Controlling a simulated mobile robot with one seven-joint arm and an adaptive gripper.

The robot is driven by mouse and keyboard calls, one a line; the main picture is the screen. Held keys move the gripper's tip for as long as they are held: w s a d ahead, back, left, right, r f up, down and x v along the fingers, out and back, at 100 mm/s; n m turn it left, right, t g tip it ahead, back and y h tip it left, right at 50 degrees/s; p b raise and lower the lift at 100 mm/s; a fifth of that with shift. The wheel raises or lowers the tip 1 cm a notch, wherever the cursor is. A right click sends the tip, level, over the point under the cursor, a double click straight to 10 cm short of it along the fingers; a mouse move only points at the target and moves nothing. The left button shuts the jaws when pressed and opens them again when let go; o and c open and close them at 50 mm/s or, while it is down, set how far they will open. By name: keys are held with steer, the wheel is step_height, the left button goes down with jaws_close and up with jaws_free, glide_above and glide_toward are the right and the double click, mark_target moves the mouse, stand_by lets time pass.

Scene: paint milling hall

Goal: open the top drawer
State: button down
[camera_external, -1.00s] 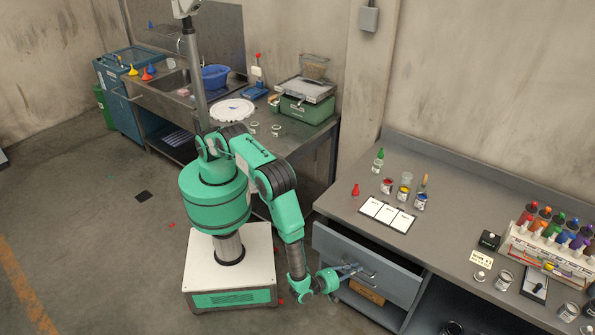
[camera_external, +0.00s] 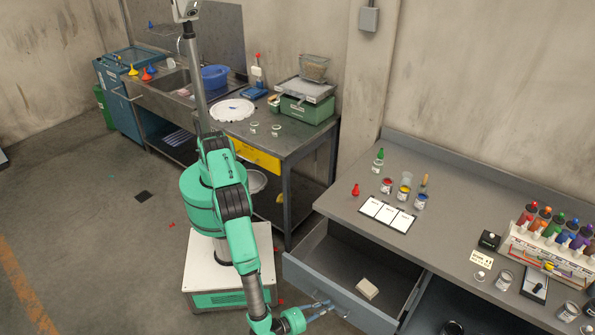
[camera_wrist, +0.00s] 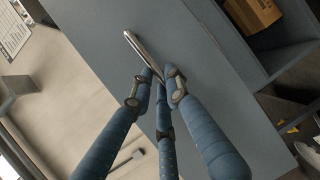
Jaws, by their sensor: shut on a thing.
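The top drawer (camera_external: 310,279) of the right-hand bench is grey-blue and pulled well out, its inside showing from above. A small pale box (camera_external: 367,288) lies in it. In the wrist view the drawer front (camera_wrist: 90,35) fills the middle, with its metal bar handle (camera_wrist: 135,44) slanting across it. My gripper (camera_external: 328,306) is at the front of the drawer, shut on the handle. Its blue fingers (camera_wrist: 160,80) close around the bar in the wrist view and hide part of it.
The bench top (camera_external: 440,238) holds white cards (camera_external: 387,214), small paint jars (camera_external: 404,193) and a rack of coloured bottles (camera_external: 545,250). A second table with a yellow drawer (camera_external: 255,158) stands behind my arm. Floor at left is mostly clear.

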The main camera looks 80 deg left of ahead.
steer(key=shift+s+d+f, duration=0.1)
steer(key=shift+s, duration=0.2)
steer(key=c, duration=1.7)
jaws_free()
steer(key=shift+o, duration=0.2)
steer(key=shift+d, duration=0.1)
steer(key=v, duration=1.2)
